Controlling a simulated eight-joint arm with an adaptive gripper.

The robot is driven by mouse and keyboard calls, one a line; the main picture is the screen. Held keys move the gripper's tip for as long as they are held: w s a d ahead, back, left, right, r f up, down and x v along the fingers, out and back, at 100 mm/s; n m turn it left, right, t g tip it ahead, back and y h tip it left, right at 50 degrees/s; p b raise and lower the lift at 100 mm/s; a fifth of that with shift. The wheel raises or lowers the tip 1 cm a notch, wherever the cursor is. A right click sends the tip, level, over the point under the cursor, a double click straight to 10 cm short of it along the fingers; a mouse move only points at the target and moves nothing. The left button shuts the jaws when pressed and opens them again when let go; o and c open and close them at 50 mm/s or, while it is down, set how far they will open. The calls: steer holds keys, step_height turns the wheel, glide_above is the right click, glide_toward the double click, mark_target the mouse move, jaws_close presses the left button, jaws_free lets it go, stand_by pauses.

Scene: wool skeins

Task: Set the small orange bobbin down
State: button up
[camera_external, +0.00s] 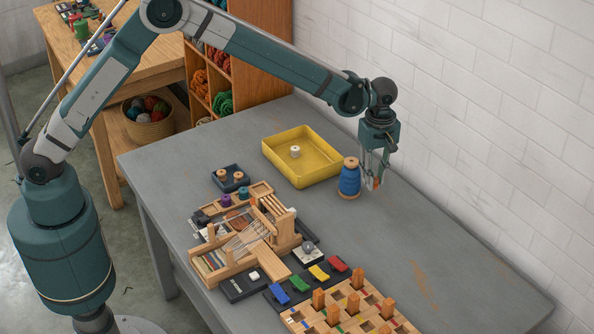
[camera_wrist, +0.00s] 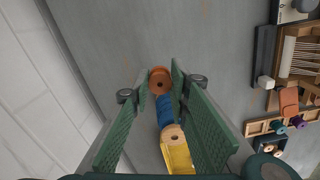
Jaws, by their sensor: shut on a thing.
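My gripper (camera_external: 373,182) is shut on the small orange bobbin (camera_external: 376,183). In the wrist view the orange bobbin (camera_wrist: 160,79) sits between the fingertips of my gripper (camera_wrist: 160,82), with its round end and dark centre hole showing. The fingers hide part of it in the outside view. My gripper points down, low over the grey table (camera_external: 400,235). Whether the bobbin touches the tabletop I cannot tell.
A tall blue spool (camera_external: 349,179) stands upright close on the left of my fingers. A yellow tray (camera_external: 318,178) holding a white bobbin (camera_external: 295,152) lies behind it. A wooden loom (camera_external: 262,254) and a wooden peg board (camera_external: 343,318) stand nearer. Table to the right is clear.

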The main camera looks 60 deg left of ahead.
steer(key=shift+f+b, duration=0.3)
steer(key=shift+f, duration=2.8)
steer(key=shift+f, duration=1.85)
steer(key=shift+f+b, duration=0.2)
steer(key=shift+b, duration=0.15)
steer(key=o, duration=0.7)
steer(key=shift+r, duration=0.15)
step_height(320, 180, up, 12)
steer(key=shift+r+p, duration=0.1)
steer(key=shift+p, duration=0.65)
